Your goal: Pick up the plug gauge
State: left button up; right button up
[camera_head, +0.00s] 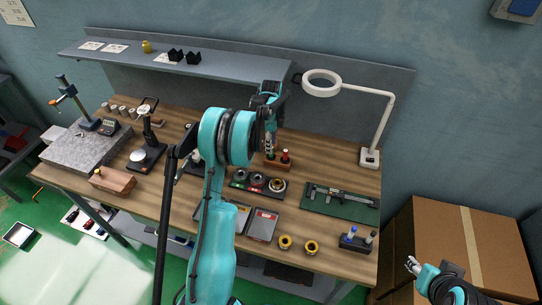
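A small wooden stand (277,165) sits right of centre on the bench. A red-and-dark upright piece (285,157), which looks like a plug gauge, stands in its right side. My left gripper (270,146) reaches down over the stand's left side, left of that piece. Its fingertips are small and partly hidden, so I cannot tell whether they are open or touching a second piece there. My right gripper (411,265) is at the lower right, off the bench, in front of a cardboard box. Its fingers look apart and empty.
A tray of ring gauges (258,183) lies in front of the stand. A caliper on a green mat (340,201), a ring lamp (322,83) and a dark block with upright handles (355,241) are to the right. A shelf (235,69) runs behind.

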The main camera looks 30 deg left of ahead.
pick_arm(q)
notch_tip(320, 180, down, 3)
jog(key=shift+w+f, duration=0.1)
grip_shut()
jog(key=shift+r, duration=0.2)
notch_tip(320, 180, up, 32)
jog(key=p, duration=0.7)
jog(key=shift+r, duration=0.15)
dwell(0.4)
